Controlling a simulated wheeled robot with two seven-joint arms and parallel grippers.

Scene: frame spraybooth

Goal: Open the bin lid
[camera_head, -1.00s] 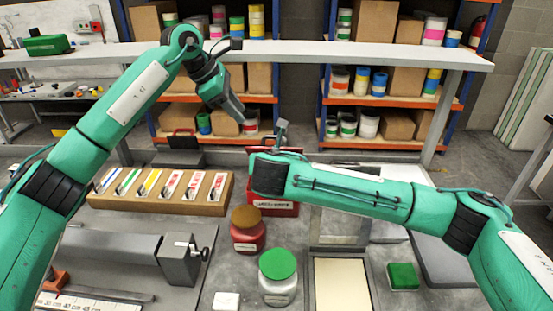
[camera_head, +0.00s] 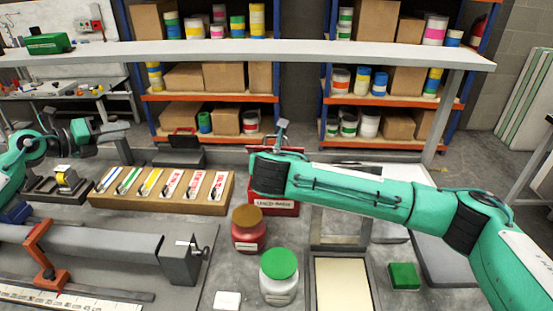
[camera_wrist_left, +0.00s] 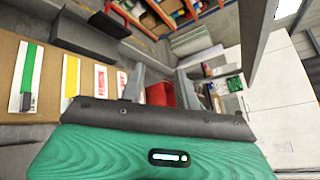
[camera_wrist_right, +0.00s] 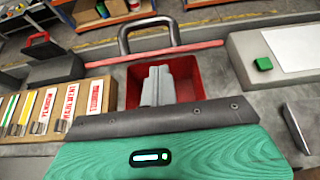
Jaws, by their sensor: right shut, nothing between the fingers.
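The red bin (camera_head: 285,209) with a white label stands at the back middle of the bench, partly hidden by my right arm. In the right wrist view its red inside (camera_wrist_right: 190,72) is exposed. The red lid (camera_wrist_right: 100,62) shows nearly edge-on as a strip along the far rim, raised, with its grey loop handle (camera_wrist_right: 150,27) beyond it. My right gripper (camera_wrist_right: 157,85) is shut and empty, over the bin opening; contact cannot be told. The bin (camera_wrist_left: 159,94) also shows in the left wrist view.
A wooden sample rack (camera_head: 160,199) stands left of the bin. A brown-lidded red jar (camera_head: 248,238) and a green-lidded jar (camera_head: 278,285) stand in front. A grey shelf board (camera_head: 300,53) spans behind. A green block (camera_head: 403,276) lies at right.

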